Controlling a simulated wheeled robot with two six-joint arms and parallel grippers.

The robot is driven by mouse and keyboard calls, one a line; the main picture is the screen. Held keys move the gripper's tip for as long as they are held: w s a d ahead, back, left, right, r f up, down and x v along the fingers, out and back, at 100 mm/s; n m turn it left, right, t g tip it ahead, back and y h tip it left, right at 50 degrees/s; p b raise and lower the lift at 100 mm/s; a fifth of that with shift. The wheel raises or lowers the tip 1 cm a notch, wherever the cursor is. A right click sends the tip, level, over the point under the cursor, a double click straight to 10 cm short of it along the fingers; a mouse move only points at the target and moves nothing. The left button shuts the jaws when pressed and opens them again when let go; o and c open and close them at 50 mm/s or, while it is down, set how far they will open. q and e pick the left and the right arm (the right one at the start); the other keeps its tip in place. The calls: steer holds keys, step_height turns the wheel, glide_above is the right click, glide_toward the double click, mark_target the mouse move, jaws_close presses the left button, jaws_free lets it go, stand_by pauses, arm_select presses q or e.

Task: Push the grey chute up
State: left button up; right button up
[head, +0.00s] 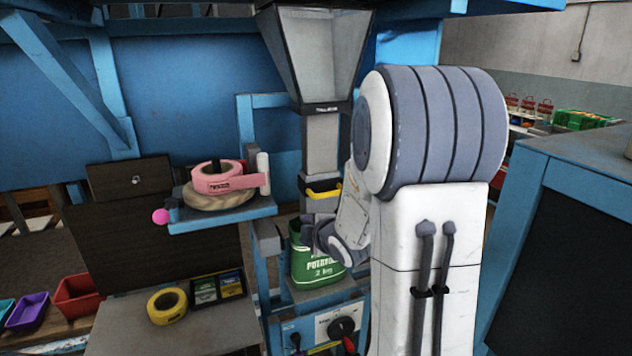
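The grey chute (322,145) hangs upright below a dark-framed hopper (318,48) in the head view. A yellow handle (327,192) crosses its lower part. A green potato sack (309,268) stands below the chute's lower end, its top partly hidden. My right arm fills the right middle of the view. Its dark wrist end (333,240) is beside the sack's upper part, below the yellow handle. The fingers cannot be made out clearly, and whether they touch anything cannot be told. My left gripper is not in view.
A blue shelf (220,219) left of the chute holds pink tape (218,180). A yellow tape roll (167,305) lies on a grey bench (225,332). A control panel with a black knob (341,328) is below the sack. A blue-framed cabinet (590,165) is at right.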

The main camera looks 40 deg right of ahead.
mark_target(331, 195)
steer(key=s+d+r+n+t+h+p, duration=0.25)
steer(key=d+r, duration=0.25)
steer(key=d, duration=0.5)
steer(key=shift+y, duration=0.45)
steer(key=p+x, duration=0.3)
steer(key=x, duration=0.6)
steer(key=shift+w+a, duration=0.1)
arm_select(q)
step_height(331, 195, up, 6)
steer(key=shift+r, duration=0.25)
arm_select(e)
steer(key=shift+w+f, duration=0.2)
steer(key=shift+w, duration=0.15)
jaws_close()
